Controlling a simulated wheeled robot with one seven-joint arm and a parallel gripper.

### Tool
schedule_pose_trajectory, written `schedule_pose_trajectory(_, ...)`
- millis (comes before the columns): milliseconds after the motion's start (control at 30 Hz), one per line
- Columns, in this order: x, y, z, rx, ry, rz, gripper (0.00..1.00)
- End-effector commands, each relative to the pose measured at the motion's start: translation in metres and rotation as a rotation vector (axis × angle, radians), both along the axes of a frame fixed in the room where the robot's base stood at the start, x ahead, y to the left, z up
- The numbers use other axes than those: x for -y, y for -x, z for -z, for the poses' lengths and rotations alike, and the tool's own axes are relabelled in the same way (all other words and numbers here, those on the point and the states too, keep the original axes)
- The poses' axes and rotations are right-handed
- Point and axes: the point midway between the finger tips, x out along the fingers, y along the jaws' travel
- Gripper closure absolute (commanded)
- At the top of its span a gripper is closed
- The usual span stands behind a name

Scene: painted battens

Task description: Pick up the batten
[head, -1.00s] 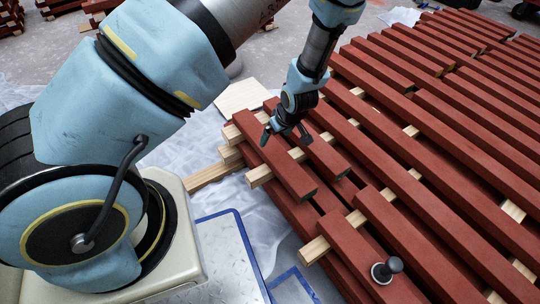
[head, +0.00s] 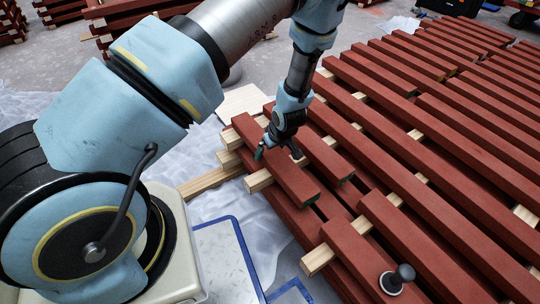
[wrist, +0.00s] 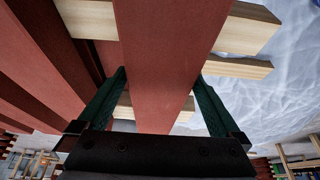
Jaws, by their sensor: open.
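A red painted batten (head: 292,180) lies at the near left edge of the stack, across pale wooden spacers (head: 259,180). In the wrist view, the batten (wrist: 162,50) runs through the middle of the picture. My gripper (head: 277,154) is over this batten, its two dark green fingers apart. In the wrist view, the fingers of my gripper (wrist: 160,78) stand one on each side of the batten, with a gap showing beside the left finger. The right finger is close to the batten's edge; I cannot tell whether it touches.
A parallel red batten (head: 322,158) lies just right of it, and several more fill the stack. A black knob-like object (head: 397,279) stands on a near batten. Crumpled translucent sheeting (head: 215,205) covers the floor at left.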

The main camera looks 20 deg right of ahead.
Motion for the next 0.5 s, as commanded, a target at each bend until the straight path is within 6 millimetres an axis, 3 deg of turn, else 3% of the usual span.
schedule_pose_trajectory(67, -0.0001, 0.0002, -0.0004, 0.0, 0.0, 0.0, 0.05)
schedule_pose_trajectory(500, 0.0, 0.0003, -0.0005, 0.0, 0.0, -0.001, 0.54)
